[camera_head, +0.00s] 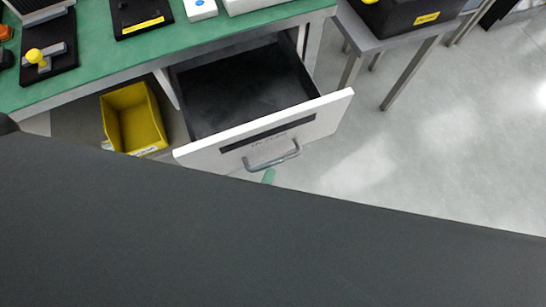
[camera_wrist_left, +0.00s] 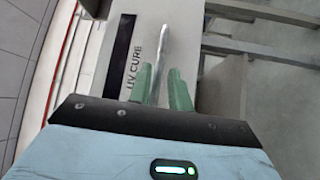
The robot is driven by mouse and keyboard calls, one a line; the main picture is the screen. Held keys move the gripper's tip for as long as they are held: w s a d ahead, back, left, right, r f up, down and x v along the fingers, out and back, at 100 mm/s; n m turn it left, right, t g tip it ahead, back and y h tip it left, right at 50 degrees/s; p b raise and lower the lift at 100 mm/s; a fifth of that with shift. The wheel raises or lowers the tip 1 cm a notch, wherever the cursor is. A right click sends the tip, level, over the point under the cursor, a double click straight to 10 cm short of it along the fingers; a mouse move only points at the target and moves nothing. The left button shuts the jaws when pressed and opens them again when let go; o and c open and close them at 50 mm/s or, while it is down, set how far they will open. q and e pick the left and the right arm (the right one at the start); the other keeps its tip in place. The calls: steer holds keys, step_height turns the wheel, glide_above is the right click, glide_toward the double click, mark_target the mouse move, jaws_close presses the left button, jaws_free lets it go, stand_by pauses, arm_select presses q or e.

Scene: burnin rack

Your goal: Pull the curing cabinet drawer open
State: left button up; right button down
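The white curing cabinet drawer (camera_head: 232,155) stands pulled out under the green bench in the head view; its dark inside looks empty. Its grey bar handle (camera_head: 272,161) is on the front, below a dark label strip. In the left wrist view the handle (camera_wrist_left: 166,50) and the "UV CURE" label (camera_wrist_left: 129,65) show. My left gripper (camera_wrist_left: 163,83) has green fingers with a gap between them; the handle lies in line with this gap, nearer the left finger. In the head view one green fingertip (camera_head: 268,176) shows just below the handle. My right gripper is not in view.
A yellow bin (camera_head: 133,118) sits under the bench, left of the drawer. The green bench top (camera_head: 90,55) holds several fixtures. A grey side table (camera_head: 375,38) with a black box stands at the upper right. The floor right of the drawer is clear.

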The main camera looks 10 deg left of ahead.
arm_select(q)
steer(key=shift+v, duration=1.45)
